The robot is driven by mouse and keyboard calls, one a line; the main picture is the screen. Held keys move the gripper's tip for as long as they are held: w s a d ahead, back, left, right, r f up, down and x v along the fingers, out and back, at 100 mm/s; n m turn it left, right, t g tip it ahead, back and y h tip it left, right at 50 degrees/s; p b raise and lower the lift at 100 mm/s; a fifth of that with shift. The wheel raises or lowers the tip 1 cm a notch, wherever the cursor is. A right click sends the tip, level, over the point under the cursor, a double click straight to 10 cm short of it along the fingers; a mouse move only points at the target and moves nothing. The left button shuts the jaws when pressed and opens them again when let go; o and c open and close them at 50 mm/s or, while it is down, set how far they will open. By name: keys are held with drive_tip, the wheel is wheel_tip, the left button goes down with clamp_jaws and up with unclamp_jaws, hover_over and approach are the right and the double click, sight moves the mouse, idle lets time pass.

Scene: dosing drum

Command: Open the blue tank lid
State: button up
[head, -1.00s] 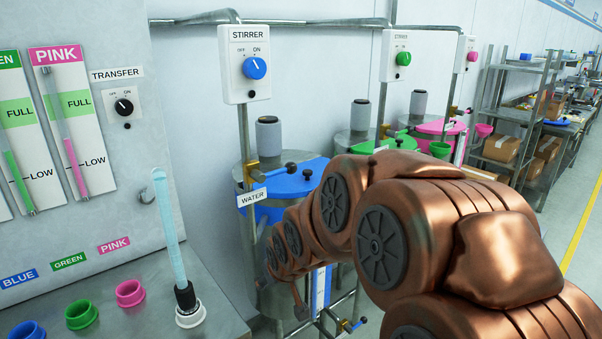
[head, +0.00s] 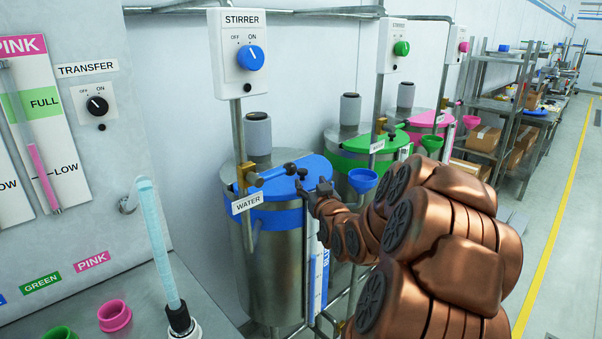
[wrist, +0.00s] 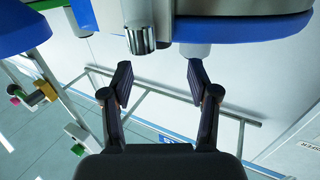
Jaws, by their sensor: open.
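The blue tank (head: 275,265) is a steel drum labelled WATER, with a blue band. Its blue lid (head: 310,166) lies flat across the front part of the top and looks closed. Dark knobs show at the lid's front edge. My gripper (head: 313,190) is at the front right edge of the lid, close to the knobs; contact cannot be told. In the wrist view the open, empty fingers (wrist: 160,88) point toward a blue rim (wrist: 255,28) and a chrome-ended cylinder (wrist: 140,40), which sits just beyond the gap between them.
A blue funnel (head: 363,180) stands right of the blue tank, near my arm. Green (head: 370,142) and pink (head: 424,118) lidded tanks stand behind. A STIRRER box (head: 238,55) hangs above. A dosing panel and counter with coloured cups fill the left. The aisle at right is clear.

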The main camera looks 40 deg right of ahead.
sight(304, 173)
drive_tip(key=shift+p+x, duration=1.1)
drive_tip(key=shift+x, duration=2.75)
clamp_jaws()
